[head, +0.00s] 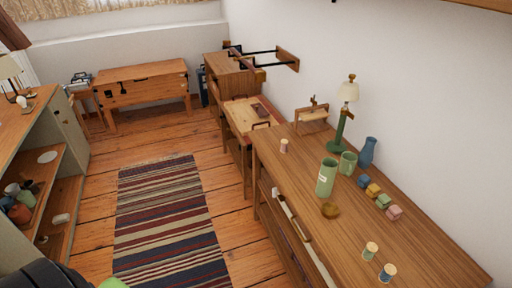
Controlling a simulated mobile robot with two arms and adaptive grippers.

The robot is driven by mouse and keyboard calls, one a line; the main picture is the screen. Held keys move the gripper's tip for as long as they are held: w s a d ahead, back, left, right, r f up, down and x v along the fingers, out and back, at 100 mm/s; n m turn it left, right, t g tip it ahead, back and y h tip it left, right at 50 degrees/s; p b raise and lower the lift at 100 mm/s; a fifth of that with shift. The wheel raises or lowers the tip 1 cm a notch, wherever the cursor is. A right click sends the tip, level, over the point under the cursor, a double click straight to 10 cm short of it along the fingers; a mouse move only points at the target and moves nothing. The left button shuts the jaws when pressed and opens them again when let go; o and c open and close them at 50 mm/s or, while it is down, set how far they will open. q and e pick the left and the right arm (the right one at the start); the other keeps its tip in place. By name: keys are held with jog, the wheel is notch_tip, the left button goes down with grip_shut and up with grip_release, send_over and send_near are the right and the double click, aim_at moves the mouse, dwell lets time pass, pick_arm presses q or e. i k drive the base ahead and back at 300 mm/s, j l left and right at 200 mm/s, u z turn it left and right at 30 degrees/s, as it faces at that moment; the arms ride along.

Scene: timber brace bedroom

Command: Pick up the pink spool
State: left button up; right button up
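A small spool (284,146) with pale wooden ends and a pinkish middle stands upright near the far left end of the long wooden desk (330,240). Its colour is faint at this size. Two more spools stand near the front of the desk, one greenish (370,251) and one blue (387,273). No gripper shows in the head view.
Shelves (65,200) stand at left.

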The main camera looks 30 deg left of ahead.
aim_at(284, 142)
jog(key=i+j+u, duration=0.1)
jog(key=u, duration=0.3)
jog(key=i+j+u, duration=0.1)
jog(key=u, duration=0.25)
jog(key=i+j+u, duration=0.1)
jog(key=u, duration=0.3)
jog(key=i+u, duration=0.1)
jog(key=u, duration=0.25)
